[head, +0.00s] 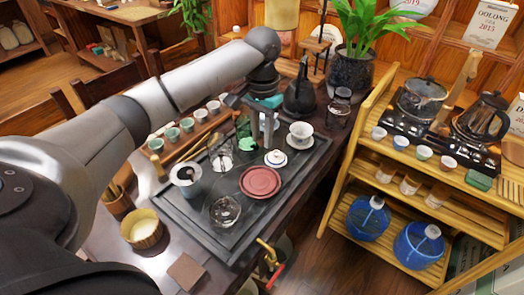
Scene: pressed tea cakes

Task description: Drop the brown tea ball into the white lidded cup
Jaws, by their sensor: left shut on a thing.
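My left gripper (265,136) points down over the dark tea tray (222,245), left of the white cup. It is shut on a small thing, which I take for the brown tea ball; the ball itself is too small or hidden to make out. The white cup (300,132) stands upright on its saucer near the tray's far right corner, with its top open. A small white lid (276,157) with a blue rim lies on the tray just in front of the cup, apart from it. My right gripper is not in view.
A round red dish (261,182), a glass pot (225,211), a white strainer cup (186,175) and a green glass (245,133) stand on the tray. A dark vase (299,98) and a potted plant (351,68) stand behind. A wooden shelf (345,165) is at right.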

